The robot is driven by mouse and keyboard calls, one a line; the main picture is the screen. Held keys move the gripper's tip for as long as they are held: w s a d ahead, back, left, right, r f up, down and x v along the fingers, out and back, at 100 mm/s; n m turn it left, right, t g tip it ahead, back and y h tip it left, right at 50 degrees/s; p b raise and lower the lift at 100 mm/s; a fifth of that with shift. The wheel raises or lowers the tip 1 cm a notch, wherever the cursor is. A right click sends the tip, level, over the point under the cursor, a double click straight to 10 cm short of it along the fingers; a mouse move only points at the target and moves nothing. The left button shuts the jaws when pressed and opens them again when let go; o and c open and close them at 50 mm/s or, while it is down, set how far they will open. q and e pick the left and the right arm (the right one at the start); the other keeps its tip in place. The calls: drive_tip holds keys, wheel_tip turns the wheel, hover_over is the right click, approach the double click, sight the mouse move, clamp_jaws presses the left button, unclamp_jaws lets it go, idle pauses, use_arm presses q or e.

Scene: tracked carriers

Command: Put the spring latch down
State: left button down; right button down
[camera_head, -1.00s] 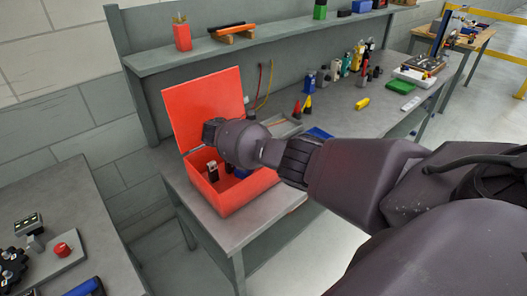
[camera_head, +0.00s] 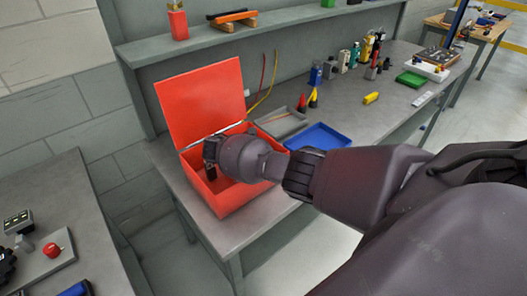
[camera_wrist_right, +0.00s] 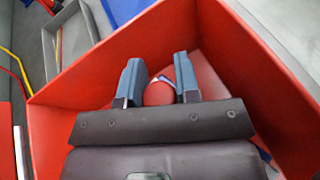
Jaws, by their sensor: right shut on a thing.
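The red lidded box (camera_head: 238,205) stands open on the bench, its lid (camera_head: 203,100) tilted up at the back. My right gripper (camera_head: 209,168) is down in the box opening, near its left side. In the right wrist view my gripper (camera_wrist_right: 157,80) has its two fingers on either side of a rounded red thing with a pale edge, which I take to be the spring latch (camera_wrist_right: 158,93). The gripper is shut on it. Much of the latch is hidden by the gripper body, and I cannot tell whether it touches the box floor. My left gripper is out of view.
A blue tray (camera_head: 318,138) and a grey tray (camera_head: 282,122) lie right of the box. Several bottles stand farther along the bench (camera_head: 350,112). A shelf (camera_head: 270,30) runs above. A separate grey table (camera_head: 60,195) is at the left.

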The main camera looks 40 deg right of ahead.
drive_tip(key=shift+a, duration=0.15)
drive_tip(key=c, duration=0.8)
unclamp_jaws()
drive_tip(key=shift+s, duration=0.1)
drive_tip(key=shift+c, duration=0.2)
drive_tip(key=v, duration=1.2)
